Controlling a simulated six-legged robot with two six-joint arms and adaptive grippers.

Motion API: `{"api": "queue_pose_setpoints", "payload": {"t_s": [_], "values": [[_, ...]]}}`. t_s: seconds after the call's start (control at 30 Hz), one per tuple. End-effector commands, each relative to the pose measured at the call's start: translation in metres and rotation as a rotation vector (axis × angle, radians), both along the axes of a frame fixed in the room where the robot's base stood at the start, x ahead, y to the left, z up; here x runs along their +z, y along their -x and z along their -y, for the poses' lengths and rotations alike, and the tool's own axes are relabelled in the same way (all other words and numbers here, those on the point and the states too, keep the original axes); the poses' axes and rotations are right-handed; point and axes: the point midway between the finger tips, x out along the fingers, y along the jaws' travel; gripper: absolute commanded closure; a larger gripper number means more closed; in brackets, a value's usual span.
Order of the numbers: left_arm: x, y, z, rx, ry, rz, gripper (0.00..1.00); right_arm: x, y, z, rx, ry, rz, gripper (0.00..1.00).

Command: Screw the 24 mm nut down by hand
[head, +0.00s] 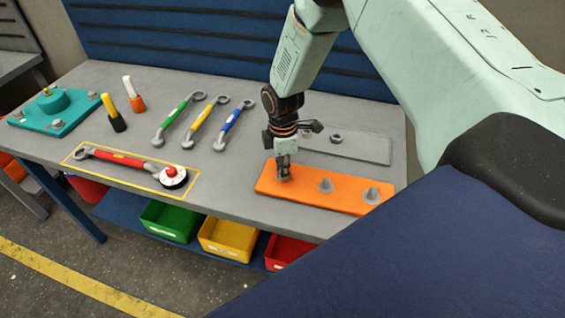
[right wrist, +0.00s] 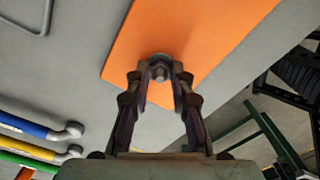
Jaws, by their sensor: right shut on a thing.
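The orange plate (head: 308,192) lies on the workbench at its front right, with two grey cone-shaped studs with nuts (head: 325,186) and (head: 371,195) on it. My right gripper (head: 283,176) points straight down at the plate's left end. In the right wrist view its fingers (right wrist: 160,75) are shut on a grey hex nut (right wrist: 159,62) around a bolt end, over the orange plate (right wrist: 200,35). In the head view this nut is mostly hidden by the fingers. My left gripper is not in view.
Behind the orange plate lies a grey plate (head: 365,148) with a nut (head: 336,138) on it. Green, yellow and blue wrenches (head: 232,124) lie to the left. A red torque wrench (head: 115,157) lies in a yellow outline. A teal flange block (head: 53,108) is far left.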

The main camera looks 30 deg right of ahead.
Motion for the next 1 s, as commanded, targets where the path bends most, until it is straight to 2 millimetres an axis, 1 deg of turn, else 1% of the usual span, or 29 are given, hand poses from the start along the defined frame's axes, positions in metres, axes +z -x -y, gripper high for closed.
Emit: {"api": "queue_pose_setpoints", "payload": {"t_s": [0.1,0.37,0.43,0.8,0.9,1.0], "values": [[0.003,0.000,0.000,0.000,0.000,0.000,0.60,0.000,0.000,0.000,-0.048,0.000,0.000,1.00],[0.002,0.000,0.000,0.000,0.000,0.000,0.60,0.000,0.000,0.000,-0.053,0.000,0.000,1.00],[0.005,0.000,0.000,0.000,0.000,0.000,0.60,0.000,0.000,0.000,-0.084,0.000,-0.001,1.00],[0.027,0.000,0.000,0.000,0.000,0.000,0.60,0.001,0.001,0.000,-0.501,0.001,-0.001,1.00],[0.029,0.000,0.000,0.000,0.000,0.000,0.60,0.000,0.001,-0.001,-0.561,0.000,-0.001,1.00],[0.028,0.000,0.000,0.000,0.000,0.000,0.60,0.000,0.001,-0.001,-0.576,0.000,0.000,1.00]]}}
